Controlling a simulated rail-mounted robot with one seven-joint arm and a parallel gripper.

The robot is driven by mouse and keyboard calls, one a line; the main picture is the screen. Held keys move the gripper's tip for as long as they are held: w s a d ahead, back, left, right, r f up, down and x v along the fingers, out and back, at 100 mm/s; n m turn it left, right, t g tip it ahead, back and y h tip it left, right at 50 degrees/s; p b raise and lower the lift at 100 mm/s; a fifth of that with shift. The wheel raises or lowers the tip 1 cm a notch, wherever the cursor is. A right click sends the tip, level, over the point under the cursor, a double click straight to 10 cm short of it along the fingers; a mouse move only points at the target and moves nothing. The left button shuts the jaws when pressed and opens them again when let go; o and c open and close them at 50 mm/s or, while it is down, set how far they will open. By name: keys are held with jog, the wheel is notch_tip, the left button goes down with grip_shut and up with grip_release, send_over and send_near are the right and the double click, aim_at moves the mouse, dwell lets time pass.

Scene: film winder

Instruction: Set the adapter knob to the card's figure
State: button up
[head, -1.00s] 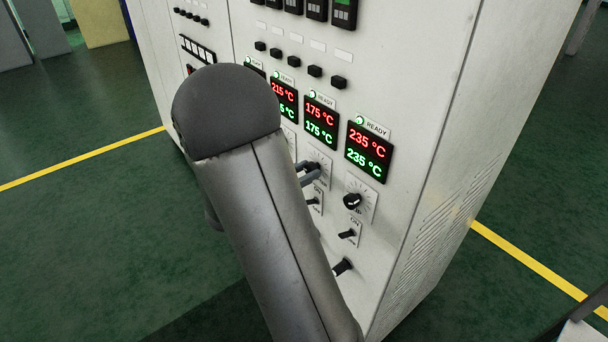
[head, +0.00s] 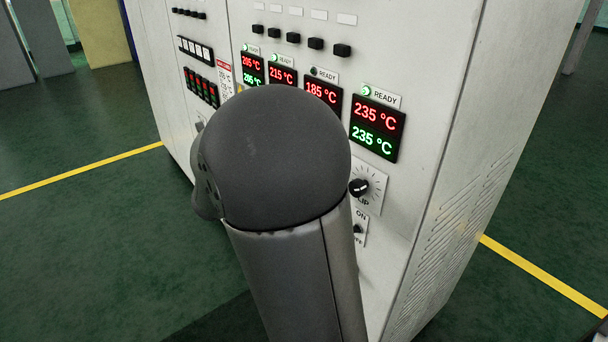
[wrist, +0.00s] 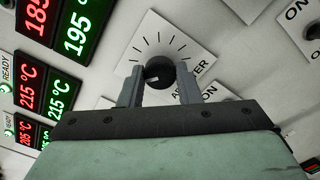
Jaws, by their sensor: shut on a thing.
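The adapter knob (wrist: 160,74) is a black round dial on a white plate with tick marks. It shows in the wrist view, its printed name partly covered. My gripper (wrist: 160,82) has its two grey fingers closed on either side of the knob. Above, the display has a red figure of 185 (wrist: 38,12) and a green 195 °C (wrist: 84,30). In the head view my arm hides the knob and gripper; the red 185 °C display (head: 322,91) shows above it. I cannot make out a card with a readable figure.
Neighbouring displays read 235 °C (head: 377,127) and 215 °C (head: 282,73). Another black knob (head: 359,187) with a switch below sits at the right. A small red-and-white label (head: 225,75) is on the panel. Green floor (head: 80,230) lies open at left.

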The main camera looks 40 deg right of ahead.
jog(key=m+b, duration=0.1)
jog(key=b, duration=0.1)
jog(key=m+b, duration=0.2)
jog(key=shift+f, duration=0.25)
jog(key=shift+r+m+b, duration=0.15)
jog(key=shift+m+b, duration=0.5)
jog(key=shift+m, duration=0.05)
jog(key=o, duration=1)
jog(key=shift+r, duration=0.1)
jog(key=shift+c, duration=0.2)
jog(key=shift+a, duration=0.1)
jog(key=a+p, duration=0.1)
jog(key=a, duration=1.6)
jog(key=shift+w+a, duration=0.15)
jog(key=shift+w, duration=0.15)
